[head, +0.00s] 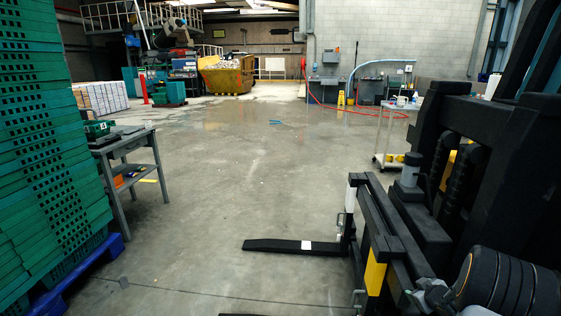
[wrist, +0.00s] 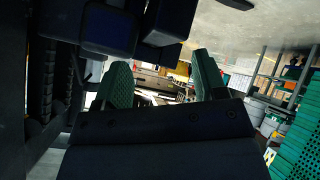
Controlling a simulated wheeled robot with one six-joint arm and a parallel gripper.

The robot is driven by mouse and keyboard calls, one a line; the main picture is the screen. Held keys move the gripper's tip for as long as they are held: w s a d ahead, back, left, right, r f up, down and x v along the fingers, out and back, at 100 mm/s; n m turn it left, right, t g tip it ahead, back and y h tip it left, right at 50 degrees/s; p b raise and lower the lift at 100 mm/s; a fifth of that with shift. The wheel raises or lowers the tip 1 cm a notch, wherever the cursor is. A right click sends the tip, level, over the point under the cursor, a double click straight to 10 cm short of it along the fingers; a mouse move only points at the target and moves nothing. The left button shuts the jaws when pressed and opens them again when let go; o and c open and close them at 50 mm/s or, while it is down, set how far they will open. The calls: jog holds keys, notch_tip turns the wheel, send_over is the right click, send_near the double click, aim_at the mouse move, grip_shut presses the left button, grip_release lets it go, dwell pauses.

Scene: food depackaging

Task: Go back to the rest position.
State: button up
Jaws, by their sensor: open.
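My gripper (wrist: 163,82) shows in the wrist view, with two green, textured fingers standing apart. Nothing is between the fingers, so it is open and empty. It points out into the hall, and its view is strongly tilted. I do not make out my gripper in the head view. No single task object stands out in either view.
Stacked green crates (head: 45,150) stand on a blue pallet (head: 75,272) at left, beside a grey table (head: 128,148). A black forklift-like machine (head: 430,220) fills the right, its fork (head: 290,246) low over the floor. A yellow skip (head: 228,78) stands far back.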

jog(key=s+a+r+m+g+h+p, duration=0.15)
jog(key=a+r+p, duration=0.35)
jog(key=r, duration=0.8)
jog(key=s+a+r+m+g+h+p, duration=0.1)
jog(key=s+a+r+m+h+p, duration=0.15)
jog(key=a+r, duration=0.75)
jog(key=s+a+r+g+y+p, duration=0.4)
jog(key=s+a+r+p, duration=0.4)
jog(key=s+a+r, duration=0.4)
jog(key=s+a+y, duration=0.1)
jog(key=s+a, duration=0.2)
jog(key=s, duration=0.1)
jog(key=shift+s+a+r, duration=0.2)
jog(key=shift+s+r, duration=0.1)
jog(key=shift+r, duration=0.1)
